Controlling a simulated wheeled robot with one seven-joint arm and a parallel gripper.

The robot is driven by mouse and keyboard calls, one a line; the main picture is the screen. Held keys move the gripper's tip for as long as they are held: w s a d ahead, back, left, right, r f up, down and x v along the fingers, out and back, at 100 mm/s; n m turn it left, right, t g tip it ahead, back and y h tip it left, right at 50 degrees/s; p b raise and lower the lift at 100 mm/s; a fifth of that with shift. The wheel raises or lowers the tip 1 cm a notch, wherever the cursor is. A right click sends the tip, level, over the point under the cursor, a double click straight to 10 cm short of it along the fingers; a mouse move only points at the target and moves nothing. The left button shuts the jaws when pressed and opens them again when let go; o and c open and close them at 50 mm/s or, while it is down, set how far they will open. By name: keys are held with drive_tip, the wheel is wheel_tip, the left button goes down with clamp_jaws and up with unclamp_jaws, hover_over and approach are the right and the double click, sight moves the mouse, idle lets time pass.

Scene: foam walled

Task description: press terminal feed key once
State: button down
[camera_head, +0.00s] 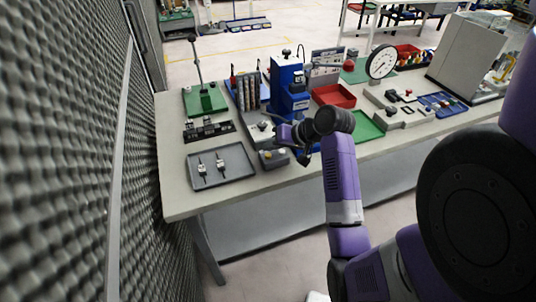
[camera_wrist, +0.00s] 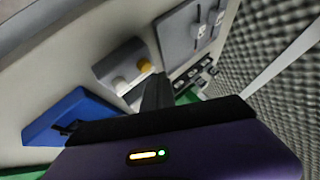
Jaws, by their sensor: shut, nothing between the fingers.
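A small grey box (camera_head: 272,160) sits near the front edge of the workbench, right of the grey tray. In the wrist view the same box (camera_wrist: 113,65) shows a yellow key (camera_wrist: 145,66) and a white round key (camera_wrist: 119,85) on its top. I cannot read any label that tells which one is the feed key. My gripper (camera_head: 304,158) is just right of the box in the head view. In the wrist view its dark closed fingers (camera_wrist: 158,90) reach up close to the yellow key. Whether they touch the box is unclear.
A grey tray (camera_head: 241,177) with two small fittings lies left of the box. A tall blue machine (camera_head: 287,82) stands behind my gripper. A green stand (camera_head: 205,101), a red tray (camera_head: 333,96) and a dial clock (camera_head: 382,61) are farther back. A foam wall (camera_head: 60,140) bounds the left.

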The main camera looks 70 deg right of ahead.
sight(271, 157)
drive_tip(key=shift+f, duration=0.15)
drive_tip(key=shift+f, duration=0.25)
drive_tip(key=shift+f, duration=0.55)
idle(0.9)
drive_tip(key=shift+r, duration=0.1)
drive_tip(key=shift+r+p, duration=0.85)
drive_tip(key=shift+p, duration=0.1)
wheel_tip(271, 157, up, 5)
drive_tip(key=p, duration=0.5)
idle(0.7)
